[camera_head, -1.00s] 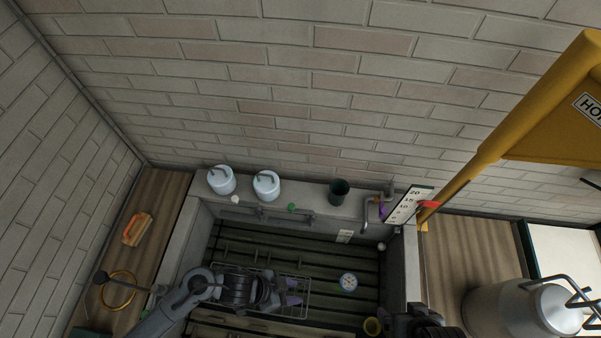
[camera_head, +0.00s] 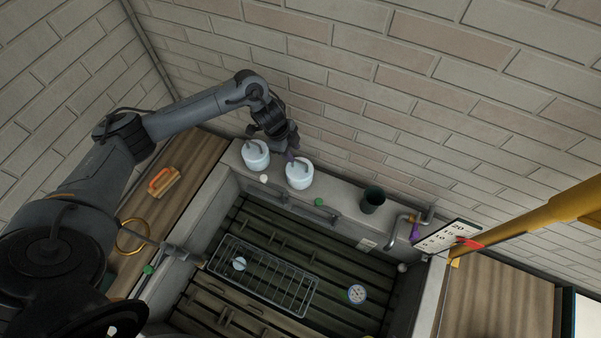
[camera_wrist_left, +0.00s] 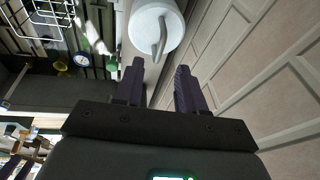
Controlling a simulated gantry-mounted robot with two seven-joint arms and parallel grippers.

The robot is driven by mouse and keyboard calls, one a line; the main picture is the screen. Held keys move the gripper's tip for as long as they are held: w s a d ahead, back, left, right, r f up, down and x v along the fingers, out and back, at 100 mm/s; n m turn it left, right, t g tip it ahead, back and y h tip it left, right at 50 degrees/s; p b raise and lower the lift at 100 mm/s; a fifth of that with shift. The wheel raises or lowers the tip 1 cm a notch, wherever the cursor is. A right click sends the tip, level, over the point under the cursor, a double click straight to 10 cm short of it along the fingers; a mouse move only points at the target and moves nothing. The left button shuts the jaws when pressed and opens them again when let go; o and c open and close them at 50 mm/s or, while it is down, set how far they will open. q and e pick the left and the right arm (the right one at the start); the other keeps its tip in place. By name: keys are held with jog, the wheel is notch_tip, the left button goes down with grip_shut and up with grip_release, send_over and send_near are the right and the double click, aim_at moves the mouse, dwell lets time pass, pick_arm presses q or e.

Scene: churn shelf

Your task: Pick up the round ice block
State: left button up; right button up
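Two pale, round, blue-white cylinders with grey bars on top, the left one (camera_head: 256,157) and the right one (camera_head: 299,174), stand on the ledge along the back wall. A small pale round piece (camera_head: 239,264) lies in the wire rack area. I cannot tell for sure which of these is the ice block. My left gripper (camera_head: 280,150) is above the ledge near the two cylinders. In the left wrist view its two dark fingers (camera_wrist_left: 160,82) are apart with nothing between them, and one pale cylinder (camera_wrist_left: 150,18) is just beyond the fingertips.
The wire rack (camera_head: 290,293) lies in the slatted basin, with a round dial (camera_head: 357,293) beside it. A dark cup (camera_head: 373,199), a green piece (camera_head: 318,201) and a tap (camera_head: 394,234) are on or at the ledge. An orange-handled brush (camera_head: 163,181) lies on the left wooden counter.

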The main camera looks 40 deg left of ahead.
aim_at(300, 162)
pick_arm(q)
jog(key=shift+p+x, duration=0.55)
jog(key=shift+x, duration=3.6)
jog(key=shift+w+d, duration=0.1)
jog(key=shift+d, duration=0.1)
grip_shut()
jog(key=shift+r, duration=0.15)
